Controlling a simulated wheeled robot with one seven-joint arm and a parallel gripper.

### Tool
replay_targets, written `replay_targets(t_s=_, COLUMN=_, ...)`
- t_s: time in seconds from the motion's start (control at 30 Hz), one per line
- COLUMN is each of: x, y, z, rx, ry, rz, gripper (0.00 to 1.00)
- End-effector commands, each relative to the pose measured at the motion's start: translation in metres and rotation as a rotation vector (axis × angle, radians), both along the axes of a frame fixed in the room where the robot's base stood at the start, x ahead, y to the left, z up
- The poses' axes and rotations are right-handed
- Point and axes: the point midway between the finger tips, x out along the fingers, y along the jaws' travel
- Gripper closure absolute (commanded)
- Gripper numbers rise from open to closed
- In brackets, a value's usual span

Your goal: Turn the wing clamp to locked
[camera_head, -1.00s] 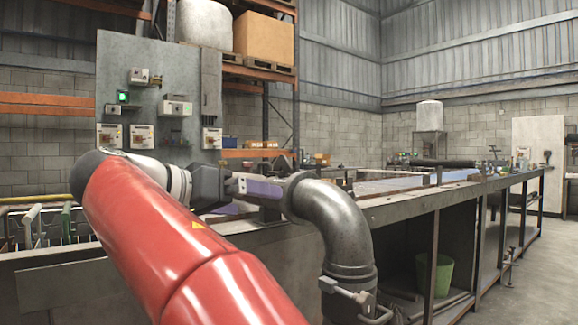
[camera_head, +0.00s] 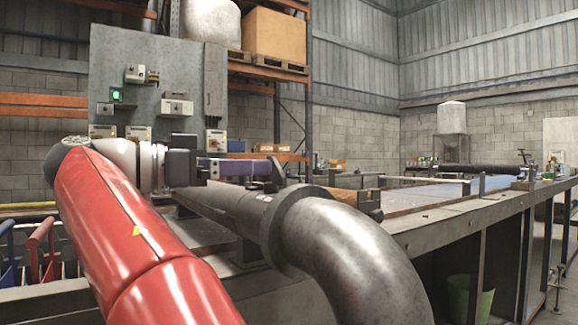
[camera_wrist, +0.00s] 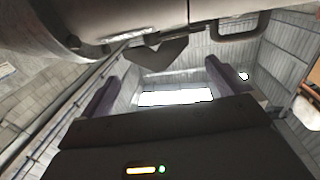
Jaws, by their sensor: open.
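In the head view, my gripper (camera_head: 262,168) reaches right with its purple fingers just above the grey pipe (camera_head: 225,205). A dark upright piece stands by the fingertips there. In the wrist view, the gripper (camera_wrist: 160,82) shows two purple fingers spread apart with nothing between them. The pipe (camera_wrist: 120,20) crosses the top of that view. A dark wing-shaped piece (camera_wrist: 160,55) hangs from it beyond the fingers, beside a loop-shaped handle (camera_wrist: 242,28). I cannot tell for sure which of these is the wing clamp, or whether it is locked.
A large metal elbow (camera_head: 345,250) fills the front of the head view, close to my arm. A long workbench (camera_head: 440,228) runs back to the right. A grey control panel (camera_head: 150,75) stands behind my gripper. A green bin (camera_head: 470,298) is under the bench.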

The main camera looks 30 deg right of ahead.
Motion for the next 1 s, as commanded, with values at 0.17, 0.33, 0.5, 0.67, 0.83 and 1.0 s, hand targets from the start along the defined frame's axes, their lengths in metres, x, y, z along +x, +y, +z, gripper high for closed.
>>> replay_targets(t_s=0.17, x=-0.003, y=-0.021, z=0.000, rx=0.001, ry=0.001, rz=-0.004, gripper=0.00)
replay_targets(t_s=0.33, x=-0.005, y=-0.049, z=0.000, rx=0.001, ry=0.001, rz=-0.003, gripper=0.00)
replay_targets(t_s=0.5, x=-0.006, y=-0.069, z=0.000, rx=0.000, ry=0.001, rz=-0.002, gripper=0.00)
replay_targets(t_s=0.67, x=-0.007, y=-0.077, z=0.000, rx=0.001, ry=0.001, rz=-0.001, gripper=0.00)
replay_targets(t_s=0.83, x=-0.007, y=-0.077, z=0.000, rx=0.001, ry=0.001, rz=0.000, gripper=0.00)
replay_targets(t_s=1.0, x=-0.006, y=-0.077, z=0.000, rx=0.001, ry=0.001, rz=0.000, gripper=0.16)
